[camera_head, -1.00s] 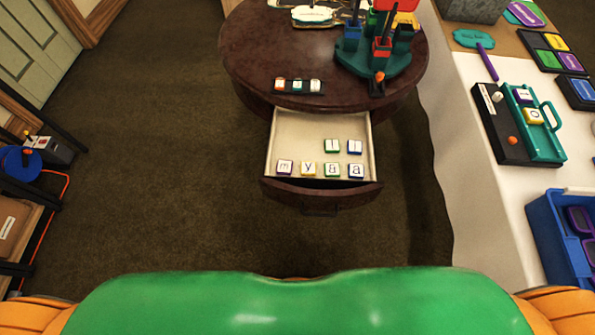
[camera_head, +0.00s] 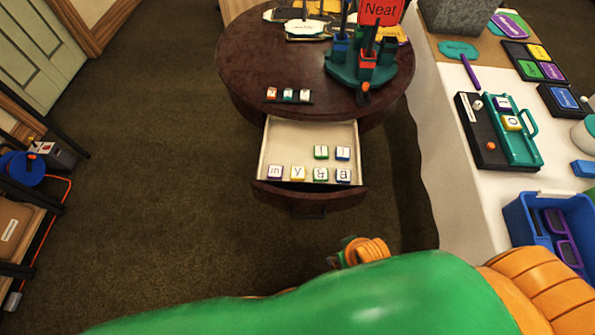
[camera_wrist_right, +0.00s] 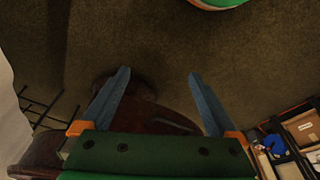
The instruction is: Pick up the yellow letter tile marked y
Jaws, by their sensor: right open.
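The yellow letter tile marked y (camera_head: 297,173) lies face up in the front row of the open drawer (camera_head: 262,155), between a purple m tile (camera_head: 275,172) and a green-edged a tile (camera_head: 320,174). A blue-edged a tile (camera_head: 343,175) is at the right of that row. Two more tiles, green (camera_head: 321,152) and blue (camera_head: 342,153), lie behind. My right gripper (camera_wrist_right: 158,75) is open and empty, its blue fingers spread over floor and the dark table in the right wrist view. The y tile is not visible there. My left gripper is out of view.
The drawer belongs to a round dark table (camera_head: 240,60) carrying a teal stand (camera_head: 345,75) and a small rack of tiles (camera_head: 288,96). A white-covered table (camera_head: 440,150) with a blue bin (camera_head: 520,215) stands at the right. Floor left of the drawer is clear.

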